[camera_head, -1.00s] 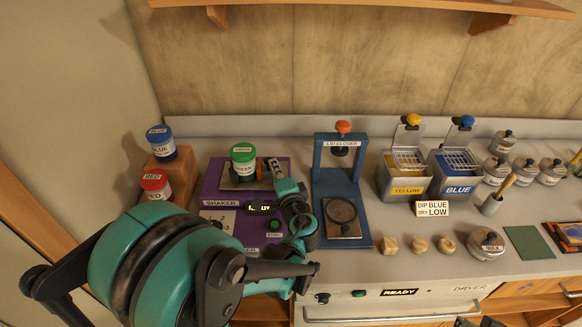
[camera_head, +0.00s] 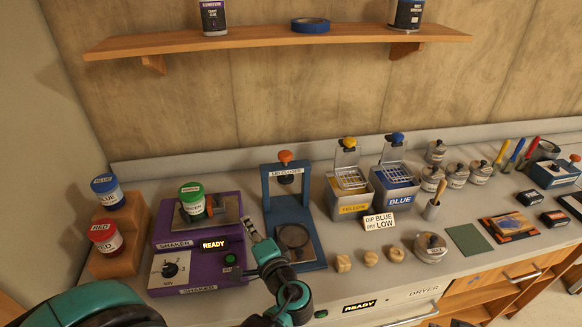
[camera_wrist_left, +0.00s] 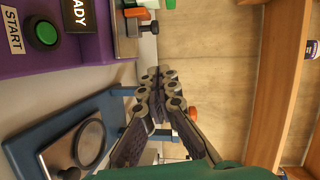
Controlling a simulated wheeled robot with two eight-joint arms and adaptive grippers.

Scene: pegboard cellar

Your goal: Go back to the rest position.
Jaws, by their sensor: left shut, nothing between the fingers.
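My left gripper (camera_head: 250,226) is shut and empty. It hangs over the right side of the purple shaker (camera_head: 163,288), beside the READY display (camera_head: 213,245), to the left of the blue lid closer (camera_head: 305,240). In the left wrist view the closed fingers (camera_wrist_left: 158,80) meet with nothing between them, with the lid closer below and to the left in that picture. A green-lidded jar (camera_head: 192,203) stands upright on the shaker's plate, apart from my gripper. My right gripper is not in view.
A wooden block (camera_head: 127,255) at the left holds a blue-lidded jar (camera_head: 107,194) and a red-lidded jar (camera_head: 104,238). Yellow (camera_head: 352,210) and blue (camera_head: 398,200) dip tanks stand right of the lid closer. A shelf (camera_head: 270,38) runs above. Several wooden pieces lie in front.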

